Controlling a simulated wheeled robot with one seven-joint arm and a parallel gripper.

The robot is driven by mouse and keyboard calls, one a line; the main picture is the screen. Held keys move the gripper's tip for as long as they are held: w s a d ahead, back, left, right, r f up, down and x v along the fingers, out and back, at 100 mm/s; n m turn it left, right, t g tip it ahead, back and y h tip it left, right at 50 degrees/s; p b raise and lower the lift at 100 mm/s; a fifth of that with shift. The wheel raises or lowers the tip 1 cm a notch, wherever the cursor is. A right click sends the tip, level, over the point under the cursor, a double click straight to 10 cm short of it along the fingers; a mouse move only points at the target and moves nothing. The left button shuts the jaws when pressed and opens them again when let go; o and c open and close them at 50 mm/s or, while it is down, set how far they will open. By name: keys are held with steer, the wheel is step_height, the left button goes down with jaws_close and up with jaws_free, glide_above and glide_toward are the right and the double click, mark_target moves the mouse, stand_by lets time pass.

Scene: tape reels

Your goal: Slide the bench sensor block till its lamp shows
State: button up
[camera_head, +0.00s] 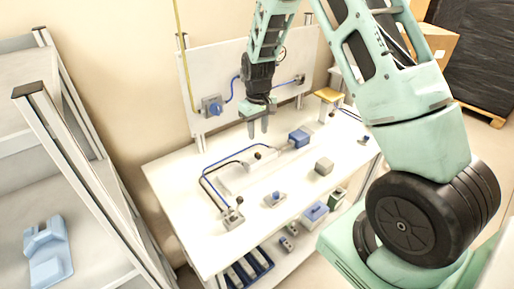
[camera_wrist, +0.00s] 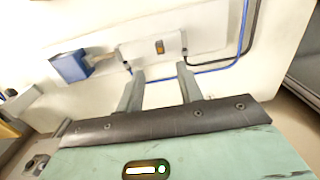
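My gripper (camera_head: 258,127) hangs above the white bench with its two fingers apart and nothing between them. In the wrist view, the open gripper (camera_wrist: 160,74) points toward a pale block (camera_wrist: 135,50) with a small dark and orange part (camera_wrist: 160,46) on it. This may be the sensor block; I cannot tell whether the orange part is a lit lamp. In the head view the pale block (camera_head: 262,155) lies on the bench below the fingers, apart from them. A blue block (camera_head: 299,138) stands to its right, with a thin rod between them; it also shows in the wrist view (camera_wrist: 70,65).
Blue and black cables run from the pale block to a grey box (camera_head: 233,218) at the bench's front left. A grey cube (camera_head: 324,166) and a small blue-knobbed unit (camera_head: 275,199) stand in front. An upright panel (camera_head: 215,75) closes the back. The bench's left part is clear.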

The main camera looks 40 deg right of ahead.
mark_target(258, 153)
step_height(258, 153, down, 9)
steer(key=shift+f+p, duration=0.1)
steer(key=shift+p, duration=1.1)
steer(key=shift+d, duration=0.1)
jaws_close()
